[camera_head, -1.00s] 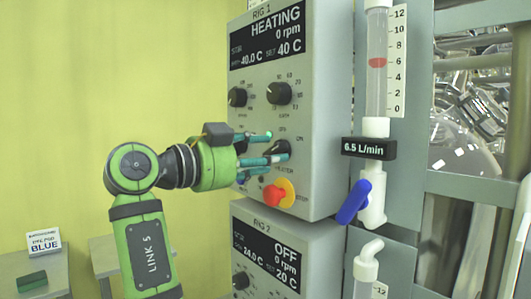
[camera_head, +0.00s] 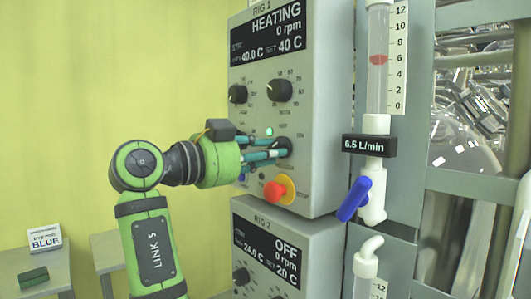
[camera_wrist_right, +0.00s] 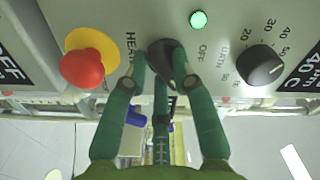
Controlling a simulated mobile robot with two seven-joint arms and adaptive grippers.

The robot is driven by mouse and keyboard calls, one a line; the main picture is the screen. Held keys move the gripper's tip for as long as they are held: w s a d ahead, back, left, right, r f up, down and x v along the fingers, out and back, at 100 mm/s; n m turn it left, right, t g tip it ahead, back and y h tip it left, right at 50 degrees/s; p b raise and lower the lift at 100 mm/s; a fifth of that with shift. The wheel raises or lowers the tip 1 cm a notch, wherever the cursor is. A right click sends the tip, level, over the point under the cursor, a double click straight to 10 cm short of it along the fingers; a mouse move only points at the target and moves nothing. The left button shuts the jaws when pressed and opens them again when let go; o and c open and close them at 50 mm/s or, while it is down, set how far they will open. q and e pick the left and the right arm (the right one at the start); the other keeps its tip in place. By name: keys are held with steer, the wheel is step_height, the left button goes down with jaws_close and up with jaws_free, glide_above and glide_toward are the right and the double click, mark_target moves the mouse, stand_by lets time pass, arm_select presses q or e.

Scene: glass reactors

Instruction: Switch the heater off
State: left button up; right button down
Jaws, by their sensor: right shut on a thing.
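The upper control box (camera_head: 315,190), Rig 1, has a display (camera_head: 268,35) reading HEATING, 0 rpm, 40.0 C, set 40 C. My right gripper (camera_head: 280,147) is at its lower right knob, the heater knob (camera_head: 284,146). In the right wrist view the fingers (camera_wrist_right: 160,62) are shut on this dark heater knob (camera_wrist_right: 161,47), which they partly hide. OFF is printed beside it. A green lamp (camera_wrist_right: 198,19) near the knob is lit; it also shows in the head view (camera_head: 269,131). My left gripper is not in view.
A red stop button (camera_head: 275,191) on a yellow base sits just below the fingers. Two more knobs (camera_head: 279,90) are above. The Rig 2 box (camera_head: 250,215) is underneath. A flowmeter (camera_head: 377,80) with a blue valve handle (camera_head: 354,200) stands to the right.

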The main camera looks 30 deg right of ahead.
steer(key=n, duration=0.3)
steer(key=n+p, duration=0.1)
steer(key=n, duration=0.6)
steer(key=shift+s+r+n, duration=0.1)
steer(key=shift+s+n, duration=0.2)
steer(key=shift+n, duration=0.4)
steer(key=c, duration=1)
jaws_free()
steer(key=a, duration=0.8)
steer(key=s+a, duration=0.1)
steer(key=a, duration=0.3)
steer(key=shift+w, duration=0.1)
